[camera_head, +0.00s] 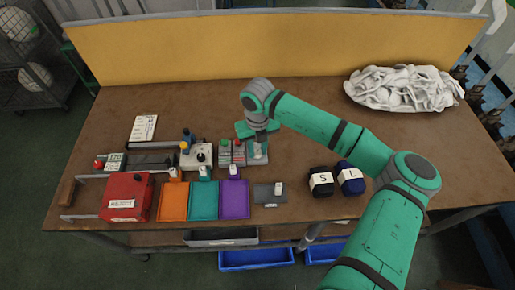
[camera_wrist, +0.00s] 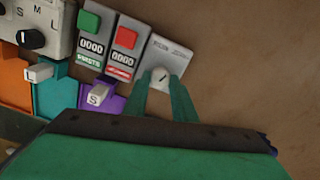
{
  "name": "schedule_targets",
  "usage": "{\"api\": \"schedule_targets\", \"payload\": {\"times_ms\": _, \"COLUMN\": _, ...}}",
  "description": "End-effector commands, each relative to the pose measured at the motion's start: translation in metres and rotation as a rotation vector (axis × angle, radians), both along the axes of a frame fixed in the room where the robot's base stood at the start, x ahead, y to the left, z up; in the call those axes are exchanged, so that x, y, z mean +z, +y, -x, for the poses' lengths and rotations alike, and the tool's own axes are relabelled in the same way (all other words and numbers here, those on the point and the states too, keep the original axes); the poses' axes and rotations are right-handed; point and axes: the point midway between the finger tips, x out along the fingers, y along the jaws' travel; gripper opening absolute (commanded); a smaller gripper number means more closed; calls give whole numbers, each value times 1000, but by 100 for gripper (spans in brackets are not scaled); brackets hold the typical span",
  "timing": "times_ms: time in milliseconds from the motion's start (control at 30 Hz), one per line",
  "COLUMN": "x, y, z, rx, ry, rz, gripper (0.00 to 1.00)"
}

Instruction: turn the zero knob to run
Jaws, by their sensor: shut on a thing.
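The zero knob is a small pale round knob (camera_wrist: 160,75) with a dark pointer line, on a light grey box (camera_wrist: 168,54) at the right end of the row of control boxes. The box's printed labels are too blurred to read. My gripper (camera_wrist: 160,82) has its two green fingers on either side of the knob and is shut on it. In the head view my gripper (camera_head: 262,138) reaches down over the grey box (camera_head: 258,158), and it partly hides the box there.
Two counter boxes, with a green button (camera_wrist: 89,23) and a red button (camera_wrist: 126,37), stand directly left of the knob's box. Orange (camera_head: 173,203), teal (camera_head: 204,202) and purple (camera_head: 235,201) trays lie in front. Dark rolled bundles (camera_head: 321,183) lie to the right. White socks (camera_head: 404,88) are piled at back right.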

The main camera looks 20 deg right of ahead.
Motion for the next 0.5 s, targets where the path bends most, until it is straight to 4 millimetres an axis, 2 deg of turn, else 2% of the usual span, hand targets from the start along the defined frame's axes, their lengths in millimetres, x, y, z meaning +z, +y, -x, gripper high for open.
{"api": "schedule_targets", "payload": {"times_ms": 500, "x": 1, "y": -2, "z": 0, "rx": 492, "ry": 1, "rz": 3, "gripper": 2}}
